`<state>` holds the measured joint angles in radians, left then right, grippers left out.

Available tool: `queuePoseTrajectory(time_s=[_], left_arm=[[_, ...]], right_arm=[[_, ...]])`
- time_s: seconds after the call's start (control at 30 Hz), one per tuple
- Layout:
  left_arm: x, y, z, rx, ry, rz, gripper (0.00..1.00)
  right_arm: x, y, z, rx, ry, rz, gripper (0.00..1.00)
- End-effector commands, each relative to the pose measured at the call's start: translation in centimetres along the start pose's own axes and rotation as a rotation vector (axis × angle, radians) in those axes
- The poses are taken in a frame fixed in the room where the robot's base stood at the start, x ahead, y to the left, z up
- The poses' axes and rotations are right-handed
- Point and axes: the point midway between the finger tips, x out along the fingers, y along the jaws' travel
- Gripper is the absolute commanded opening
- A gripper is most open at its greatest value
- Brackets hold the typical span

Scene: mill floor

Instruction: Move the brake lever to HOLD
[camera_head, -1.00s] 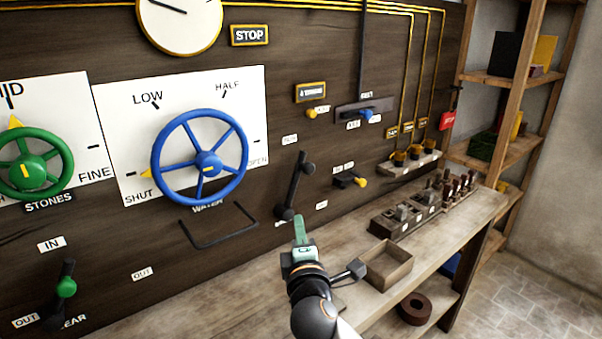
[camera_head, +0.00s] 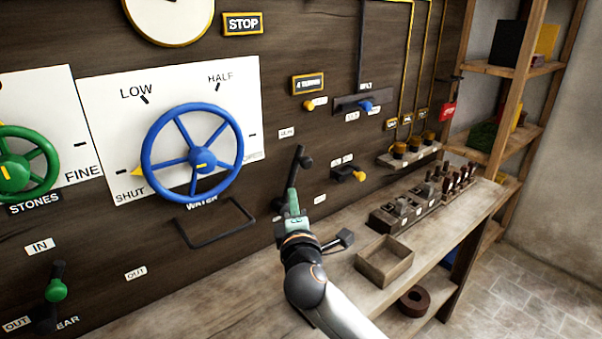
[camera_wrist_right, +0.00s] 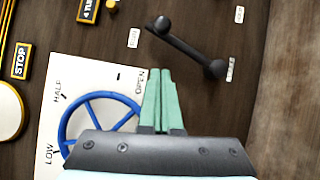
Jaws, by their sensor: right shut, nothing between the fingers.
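A black lever with a ball knob (camera_head: 306,161), which I take for the brake lever, is on the dark wall panel. It leans up and slightly right from its pivot. It also shows in the wrist view (camera_wrist_right: 188,48). Small white plates stand above it (camera_head: 286,132) and to its lower right (camera_head: 320,199); I cannot read HOLD on either. My right gripper (camera_head: 292,192) is shut and empty, its green fingers in front of the lever's lower part, hiding it. In the wrist view the fingertips (camera_wrist_right: 160,75) appear apart from the lever. My left gripper is not in view.
A blue wheel (camera_head: 192,152) and a black bar handle (camera_head: 215,223) are left of my gripper. A small yellow-knobbed lever (camera_head: 349,174) is to the right. Below, the bench carries an open wooden box (camera_head: 385,262) and a block with switches (camera_head: 405,210).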

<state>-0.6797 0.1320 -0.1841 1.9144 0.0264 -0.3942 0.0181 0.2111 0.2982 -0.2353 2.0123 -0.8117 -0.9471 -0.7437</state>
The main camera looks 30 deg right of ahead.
Motion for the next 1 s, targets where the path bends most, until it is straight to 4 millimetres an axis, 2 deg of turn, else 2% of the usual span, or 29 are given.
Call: queuePoseTrajectory(time_s=[0.1, 0.37, 0.43, 0.7, 1.0], left_arm=[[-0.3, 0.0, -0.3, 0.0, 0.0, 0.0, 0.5], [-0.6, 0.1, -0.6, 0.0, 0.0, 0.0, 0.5], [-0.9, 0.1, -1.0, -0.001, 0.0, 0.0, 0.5], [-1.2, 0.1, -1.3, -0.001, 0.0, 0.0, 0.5], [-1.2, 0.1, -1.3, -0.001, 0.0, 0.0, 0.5]], right_arm=[[2.5, 0.2, 0.1, -0.002, -0.003, 0.001, 0.0], [6.9, 0.1, 0.1, 0.0, -0.001, -0.001, 0.0], [7.8, 0.2, 1.1, -0.005, -0.003, 0.0, 0.0], [9.4, 0.0, 2.7, -0.001, 0.0, -0.001, 0.0], [9.5, 0.0, 2.8, 0.0, 0.001, -0.001, 0.0]])
